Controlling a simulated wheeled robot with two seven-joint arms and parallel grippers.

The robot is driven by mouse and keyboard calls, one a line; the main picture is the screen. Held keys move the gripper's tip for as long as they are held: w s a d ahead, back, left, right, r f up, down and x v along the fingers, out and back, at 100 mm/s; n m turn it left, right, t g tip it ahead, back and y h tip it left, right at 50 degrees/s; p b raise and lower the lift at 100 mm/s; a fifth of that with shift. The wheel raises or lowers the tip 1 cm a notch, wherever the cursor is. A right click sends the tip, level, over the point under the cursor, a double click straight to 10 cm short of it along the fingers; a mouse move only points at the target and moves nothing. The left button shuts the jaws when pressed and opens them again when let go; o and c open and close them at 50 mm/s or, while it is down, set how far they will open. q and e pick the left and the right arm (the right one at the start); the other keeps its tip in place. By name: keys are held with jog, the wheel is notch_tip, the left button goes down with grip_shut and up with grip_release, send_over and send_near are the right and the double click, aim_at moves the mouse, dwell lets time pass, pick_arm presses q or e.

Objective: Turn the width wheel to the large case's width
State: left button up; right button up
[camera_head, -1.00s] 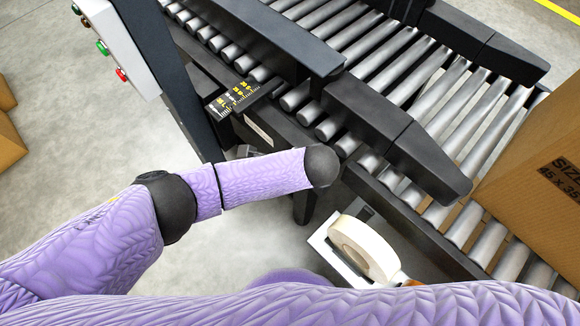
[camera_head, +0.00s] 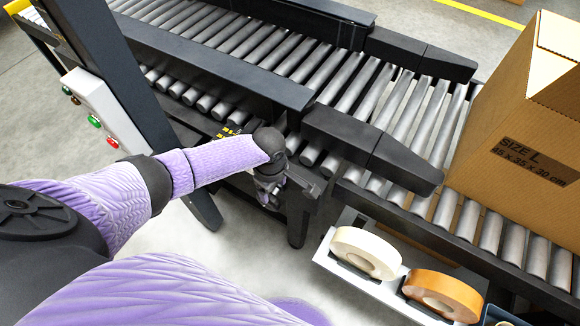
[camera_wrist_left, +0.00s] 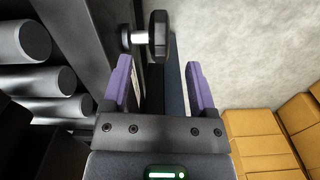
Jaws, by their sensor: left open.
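The width wheel (camera_wrist_left: 157,36) is a black knob on a short pale shaft, shown in the left wrist view beyond my fingertips. My left gripper (camera_wrist_left: 159,66) is open, its two purple fingers apart and the wheel ahead of the gap between them, with nothing held. In the head view my left gripper (camera_head: 268,194) hangs beside the conveyor frame, partly hidden by its own arm. The large case (camera_head: 515,120) stands on the rollers at the right, marked SIZE L, 45 x 35 x 30 cm. The width scale (camera_head: 228,131) with yellow marks is mostly covered by my left forearm.
A white holder with a cream tape roll (camera_head: 366,252) and an orange-brown tape roll (camera_head: 442,294) is at the front right. A dark post with a button box (camera_head: 101,108) stands left. Black guide rails (camera_head: 345,135) run over the rollers. Cartons (camera_wrist_left: 262,140) lie on the floor.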

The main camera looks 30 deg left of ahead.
aim_at(275, 200)
pick_arm(q)
notch_tip(275, 200, down, 10)
jog(key=b, duration=0.7)
jog(key=shift+r, duration=0.1)
grip_shut()
